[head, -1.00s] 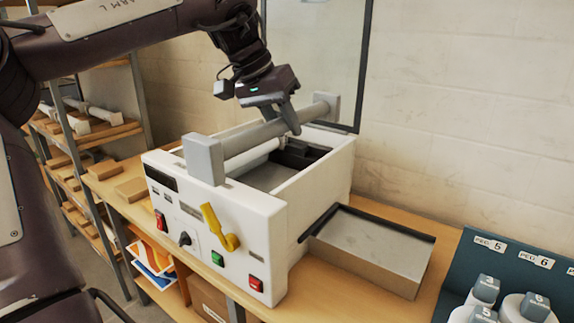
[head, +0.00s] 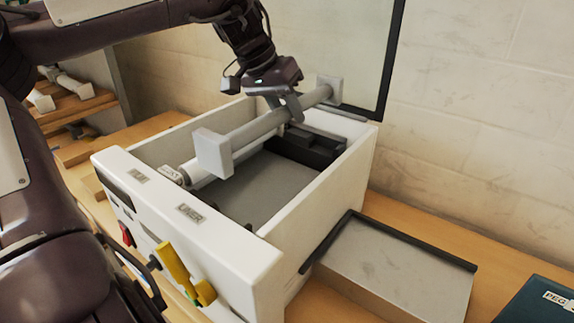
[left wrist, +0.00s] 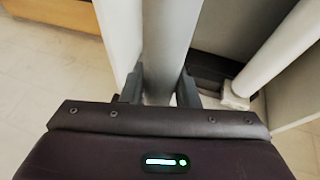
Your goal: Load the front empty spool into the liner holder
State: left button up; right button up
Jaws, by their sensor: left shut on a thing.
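My left gripper (head: 288,106) is shut on a grey spool (head: 252,130) with pale square end blocks. It holds the spool at its far half, over the open top of the white laminator (head: 270,262). The near end block hangs just inside the front wall and the far one is by the back wall. The left wrist view shows the spool (left wrist: 168,40) between the fingers (left wrist: 158,92). The LINER label (head: 190,213) is on the front wall, right of another label; the liner holder's seats are not clearly visible. My right gripper is out of view.
A second white roller (head: 198,174) lies lower inside the laminator, partly hidden by the spool. A black block (head: 305,148) is at the back inside. A yellow handle (head: 175,265) sticks out in front.

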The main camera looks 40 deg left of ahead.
pick_arm(q)
notch_tip(320, 180, down, 13)
jog(key=shift+w+r+p, duration=0.1)
jog(key=shift+p, duration=0.7)
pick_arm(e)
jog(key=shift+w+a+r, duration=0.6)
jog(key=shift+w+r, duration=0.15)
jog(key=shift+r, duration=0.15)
pick_arm(q)
jog(key=shift+f, duration=0.2)
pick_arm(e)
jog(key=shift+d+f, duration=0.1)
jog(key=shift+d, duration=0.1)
pick_arm(q)
jog(key=shift+f, duration=0.25)
jog(key=o, duration=1.1)
jog(key=shift+c, duration=0.2)
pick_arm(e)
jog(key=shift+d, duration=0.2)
pick_arm(q)
jog(key=shift+r, duration=0.15)
